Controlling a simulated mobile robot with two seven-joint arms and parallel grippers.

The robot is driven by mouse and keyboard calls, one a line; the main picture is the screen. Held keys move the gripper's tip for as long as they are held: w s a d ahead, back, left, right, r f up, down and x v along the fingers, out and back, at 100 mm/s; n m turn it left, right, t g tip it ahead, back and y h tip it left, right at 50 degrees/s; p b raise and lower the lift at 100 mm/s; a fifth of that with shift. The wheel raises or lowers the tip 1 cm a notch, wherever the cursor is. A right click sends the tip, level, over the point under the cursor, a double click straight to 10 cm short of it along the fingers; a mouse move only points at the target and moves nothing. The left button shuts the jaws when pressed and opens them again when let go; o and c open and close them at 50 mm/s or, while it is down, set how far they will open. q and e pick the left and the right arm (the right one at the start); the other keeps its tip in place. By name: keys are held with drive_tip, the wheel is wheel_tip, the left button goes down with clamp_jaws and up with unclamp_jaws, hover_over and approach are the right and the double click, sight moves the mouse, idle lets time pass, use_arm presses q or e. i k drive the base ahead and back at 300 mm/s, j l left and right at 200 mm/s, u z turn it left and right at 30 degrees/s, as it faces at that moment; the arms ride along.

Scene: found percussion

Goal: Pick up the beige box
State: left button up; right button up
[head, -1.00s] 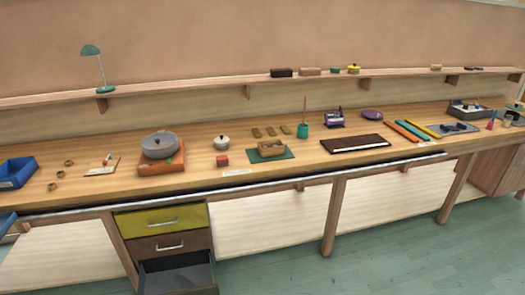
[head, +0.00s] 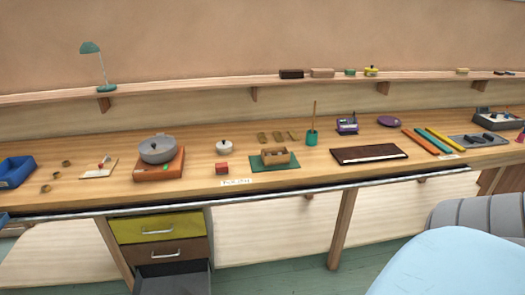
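A tan, beige-looking box (head: 322,72) sits on the long wall shelf, between a dark brown box (head: 291,74) and a small green item (head: 350,72). A smaller tan block (head: 462,71) lies farther right on the same shelf. An open tan wooden box (head: 276,156) stands on a green mat on the workbench. The frames do not settle which of these is the beige box. Neither of my grippers can be made out in the head view.
The long wooden bench (head: 110,203) holds a grey pot (head: 157,148), a dark brown board (head: 369,154) and colored bars. A grey drawer (head: 172,282) stands open below. A large pale blue and grey shape (head: 440,262), which I cannot identify, blocks the lower right.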

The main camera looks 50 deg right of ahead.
sight(274, 160)
drive_tip(key=l+u, duration=0.3)
drive_tip(key=l, duration=1.35)
drive_tip(key=k+l, duration=0.1)
drive_tip(key=l, duration=0.45)
drive_tip(key=l+u, duration=0.1)
drive_tip(key=l, duration=0.45)
drive_tip(key=k+l, duration=0.15)
drive_tip(key=l, duration=0.35)
